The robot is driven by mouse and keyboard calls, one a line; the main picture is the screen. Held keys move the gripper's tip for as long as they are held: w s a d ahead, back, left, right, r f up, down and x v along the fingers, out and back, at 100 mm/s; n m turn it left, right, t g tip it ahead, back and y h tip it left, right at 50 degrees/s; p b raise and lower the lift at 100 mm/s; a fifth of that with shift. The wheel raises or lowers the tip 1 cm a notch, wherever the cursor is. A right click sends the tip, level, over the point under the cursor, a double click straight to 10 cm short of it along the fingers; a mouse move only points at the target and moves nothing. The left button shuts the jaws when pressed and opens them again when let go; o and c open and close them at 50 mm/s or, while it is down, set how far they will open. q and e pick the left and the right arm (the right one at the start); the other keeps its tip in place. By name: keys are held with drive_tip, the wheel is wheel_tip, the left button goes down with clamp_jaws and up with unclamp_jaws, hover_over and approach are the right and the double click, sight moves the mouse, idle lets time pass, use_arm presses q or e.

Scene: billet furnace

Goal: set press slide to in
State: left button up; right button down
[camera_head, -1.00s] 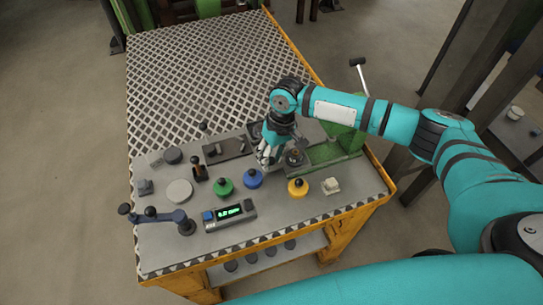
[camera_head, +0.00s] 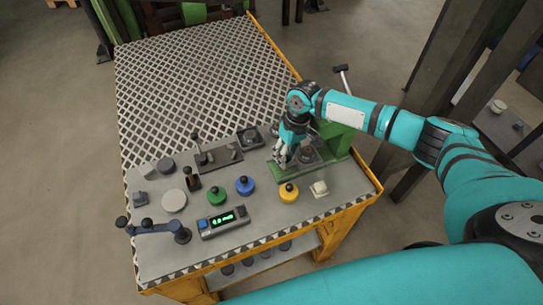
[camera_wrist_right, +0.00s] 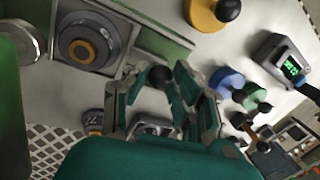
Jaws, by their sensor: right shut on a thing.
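The press slide (camera_head: 307,155) is a grey plate bearing a dark round die with an orange-brown centre. It sits on the green rail of the press (camera_head: 338,143), close to the press body. My right gripper (camera_head: 282,157) is at the slide's left side. In the right wrist view the slide (camera_wrist_right: 112,62) is at upper left, and my right gripper (camera_wrist_right: 160,82) has its fingers around a black ball knob (camera_wrist_right: 160,75) beside the slide. The gripper is shut on this knob. The fingers partly hide the knob's stem. My left gripper is out of view.
Yellow (camera_head: 289,192), blue (camera_head: 245,185) and green (camera_head: 217,196) knobs stand in front of the press. A display box (camera_head: 223,222) and a dark jointed lever (camera_head: 152,227) are at front left. The patterned tabletop (camera_head: 200,85) behind is clear.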

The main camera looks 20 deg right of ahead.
drive_tip(key=c, duration=1.1)
unclamp_jaws()
drive_tip(key=shift+o, duration=0.2)
wheel_tip(320, 180, up, 7)
drive_tip(key=d, duration=0.1)
drive_tip(key=shift+w+d+r, duration=0.15)
drive_tip(key=shift+w+r, duration=0.05)
